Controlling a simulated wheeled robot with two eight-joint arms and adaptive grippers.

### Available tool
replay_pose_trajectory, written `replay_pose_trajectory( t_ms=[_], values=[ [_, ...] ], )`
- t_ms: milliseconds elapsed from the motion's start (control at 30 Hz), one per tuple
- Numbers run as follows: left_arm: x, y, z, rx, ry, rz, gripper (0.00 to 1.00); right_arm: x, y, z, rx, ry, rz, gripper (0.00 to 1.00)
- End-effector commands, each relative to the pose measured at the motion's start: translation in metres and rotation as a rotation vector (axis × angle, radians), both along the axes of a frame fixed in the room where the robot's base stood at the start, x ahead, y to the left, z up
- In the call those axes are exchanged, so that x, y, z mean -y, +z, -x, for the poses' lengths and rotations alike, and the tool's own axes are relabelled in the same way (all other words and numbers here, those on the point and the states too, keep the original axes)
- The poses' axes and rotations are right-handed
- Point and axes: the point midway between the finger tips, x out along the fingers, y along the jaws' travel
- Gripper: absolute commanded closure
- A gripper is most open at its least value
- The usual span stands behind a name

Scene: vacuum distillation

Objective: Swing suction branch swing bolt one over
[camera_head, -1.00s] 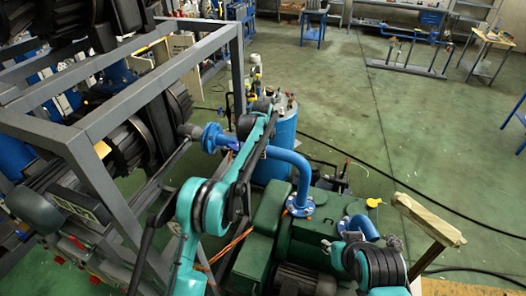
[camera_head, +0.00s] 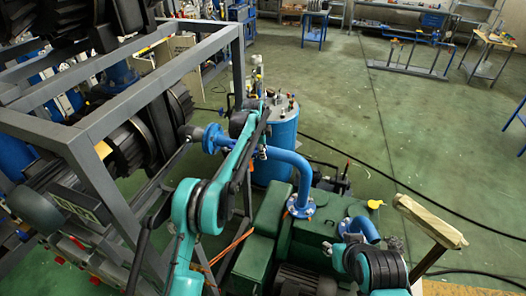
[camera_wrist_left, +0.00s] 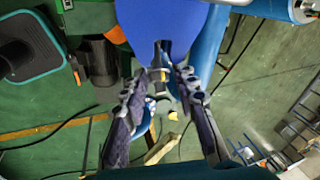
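The blue suction branch pipe (camera_head: 285,157) arches down to a flange on the green pump; its other flange (camera_head: 211,138) is at the left, by the frame. My left gripper (camera_wrist_left: 162,80) is open in the left wrist view, with its dark fingers apart. A small metal bolt-like part with a yellowish end (camera_wrist_left: 163,74) shows between the fingertips, just below a large blue surface (camera_wrist_left: 165,18). I cannot tell whether the fingers touch it. In the head view my left forearm hides most of this spot.
A blue vessel (camera_head: 283,130) with fittings on its lid stands behind the pipe. A grey steel frame (camera_head: 238,75) is close on the left. The green pump (camera_head: 265,225) lies below, with a wooden post (camera_head: 430,222) at right. The floor beyond is mostly open.

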Motion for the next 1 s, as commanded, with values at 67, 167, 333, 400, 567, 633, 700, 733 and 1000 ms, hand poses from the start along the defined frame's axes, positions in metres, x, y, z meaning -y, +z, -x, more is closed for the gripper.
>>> replay_pose_trajectory(
  t_ms=[67,167,333,400,567,633,700,733,1000],
  values=[
    [0.0,0.001,0.0,0.0,0.0,0.0,0.71,0.0,0.0,0.0,0.0,0.0,0.0,0.67],
    [-0.001,0.007,0.002,0.0,0.0,-0.001,0.71,0.0,0.0,0.0,0.0,0.0,0.0,0.67],
    [-0.005,0.034,0.009,0.0,0.0,-0.001,0.71,0.0,0.0,0.0,0.0,0.0,0.0,0.67],
    [-0.007,0.05,0.013,0.0,0.0,-0.001,0.71,0.0,0.0,0.0,0.0,0.0,0.0,0.67],
    [-0.011,0.082,0.021,0.0,0.0,0.0,0.71,0.0,0.0,0.0,0.0,0.0,0.0,0.67],
    [-0.013,0.094,0.024,0.0,0.0,0.0,0.71,0.0,0.0,0.0,0.0,0.0,0.0,0.67],
    [-0.014,0.103,0.026,0.0,0.0,0.0,0.71,0.0,0.0,0.0,0.0,0.0,0.0,0.67],
    [-0.014,0.106,0.027,0.0,0.0,0.0,0.71,0.0,0.0,0.0,0.0,0.0,0.0,0.67],
    [-0.015,0.115,0.03,0.0,0.0,0.0,0.71,0.0,0.0,0.0,0.0,0.0,0.0,0.67]
  ],
)
